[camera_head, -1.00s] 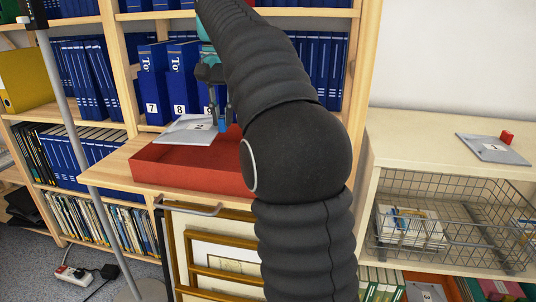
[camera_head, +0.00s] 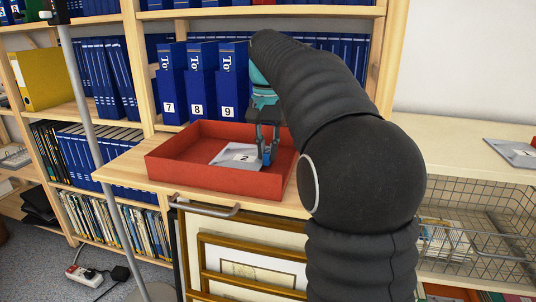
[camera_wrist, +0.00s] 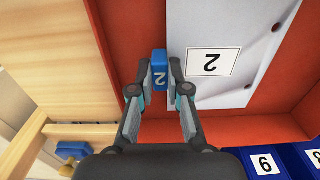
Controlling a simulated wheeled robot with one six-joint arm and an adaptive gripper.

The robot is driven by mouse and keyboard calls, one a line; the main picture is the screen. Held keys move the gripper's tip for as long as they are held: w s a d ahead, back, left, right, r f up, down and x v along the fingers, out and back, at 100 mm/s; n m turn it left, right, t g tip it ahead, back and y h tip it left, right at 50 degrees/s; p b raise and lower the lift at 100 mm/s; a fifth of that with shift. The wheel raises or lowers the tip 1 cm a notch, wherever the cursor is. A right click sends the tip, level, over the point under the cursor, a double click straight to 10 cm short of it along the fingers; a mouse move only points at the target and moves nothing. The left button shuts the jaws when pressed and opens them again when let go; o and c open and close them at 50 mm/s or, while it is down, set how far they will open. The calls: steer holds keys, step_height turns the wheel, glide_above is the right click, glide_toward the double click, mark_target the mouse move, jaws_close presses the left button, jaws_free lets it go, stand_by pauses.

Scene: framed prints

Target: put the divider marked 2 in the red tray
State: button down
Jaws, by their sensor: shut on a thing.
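The divider marked 2 (camera_head: 228,154) is a flat grey plate with a white label. A blue grip block (camera_wrist: 160,58), also marked 2, sits at its edge. My gripper (camera_head: 264,150) is shut on this block; both fingers show beside it in the wrist view (camera_wrist: 160,75). The divider is low inside the red tray (camera_head: 205,181), within its walls. I cannot tell whether it touches the tray floor, which also shows red in the wrist view (camera_wrist: 125,30).
The tray stands on a wooden shelf board (camera_head: 125,170). Blue binders marked 7, 8 (camera_head: 202,85) and 9 stand behind it. Another grey plate (camera_head: 512,150) lies on the right cabinet, above a wire basket (camera_head: 480,225). A grey pole (camera_head: 85,120) stands at the left.

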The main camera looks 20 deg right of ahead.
steer(key=shift+f, duration=0.25)
steer(key=shift+f, duration=0.15)
steer(key=c, duration=1.1)
jaws_free()
steer(key=shift+c, duration=0.2)
step_height(320, 180, up, 12)
steer(key=p, duration=0.4)
